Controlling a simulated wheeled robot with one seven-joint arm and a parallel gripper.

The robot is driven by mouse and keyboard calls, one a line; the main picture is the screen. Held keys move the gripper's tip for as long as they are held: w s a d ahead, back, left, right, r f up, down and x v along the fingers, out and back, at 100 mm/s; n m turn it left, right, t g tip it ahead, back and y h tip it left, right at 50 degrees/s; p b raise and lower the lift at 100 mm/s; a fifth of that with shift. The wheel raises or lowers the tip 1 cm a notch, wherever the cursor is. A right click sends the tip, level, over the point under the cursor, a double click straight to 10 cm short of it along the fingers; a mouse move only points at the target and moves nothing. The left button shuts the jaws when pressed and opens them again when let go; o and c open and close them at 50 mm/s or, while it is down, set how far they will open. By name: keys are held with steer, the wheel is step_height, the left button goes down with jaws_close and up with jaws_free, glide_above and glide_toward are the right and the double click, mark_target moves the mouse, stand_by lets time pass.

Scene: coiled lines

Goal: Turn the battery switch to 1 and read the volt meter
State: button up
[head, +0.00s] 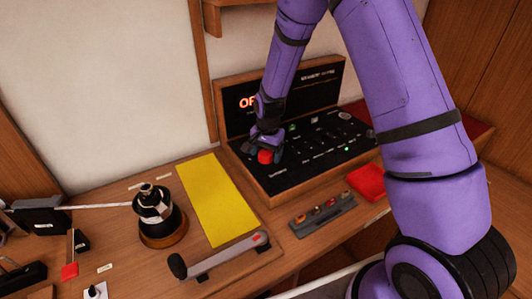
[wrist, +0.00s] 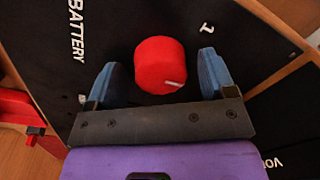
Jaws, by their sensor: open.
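The battery switch is a red round knob (wrist: 158,62) on a black panel (wrist: 250,45) lettered BATTERY. A white mark on the knob points to the lower right in the wrist view, not at the printed 1 (wrist: 207,27) above right. My gripper (wrist: 158,66) is open, with one blue finger on each side of the knob and a visible gap to each. In the head view the knob (head: 265,157) sits under my gripper (head: 264,150). A lit red display (head: 247,102) starts with "OF"; my arm hides the rest. A cut-off "VO" label (wrist: 270,162) shows at lower right.
The panel stands in a wooden case with several small controls. On the bench are a yellow mat (head: 217,200), a black winch-like drum (head: 158,215), a grey-handled lever (head: 220,256), a small grey tray (head: 322,215) and a red dish (head: 367,182).

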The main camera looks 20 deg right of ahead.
steer(key=shift+c, duration=0.2)
steer(key=c, duration=0.9)
steer(key=shift+n, duration=0.3)
steer(key=n, duration=1.1)
steer(key=shift+w+g, duration=0.1)
steer(key=shift+g, duration=0.2)
steer(key=shift+n, duration=0.3)
steer(key=o, duration=0.9)
